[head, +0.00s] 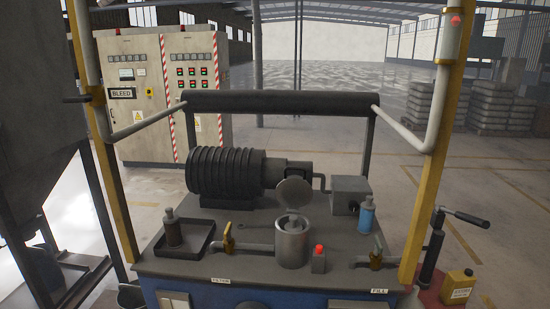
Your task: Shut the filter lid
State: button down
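The filter housing (292,246) is an upright metal cylinder on the grey top of the machine (205,267), near its front middle. Its round grey filter lid (294,189) stands raised and tilted up at the back of the rim, so the lid is open. My gripper is not in view.
A red-topped button box (319,259) stands just right of the housing. Brass valves flank it on the left (229,239) and right (376,254). A blue bottle (367,215) and a black tray (173,249) are nearby. A dark padded bar (280,104) crosses above.

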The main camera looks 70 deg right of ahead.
aim_at(294, 192)
jog(key=z, duration=0.6)
jog(key=i, duration=0.85)
jog(key=z, duration=0.8)
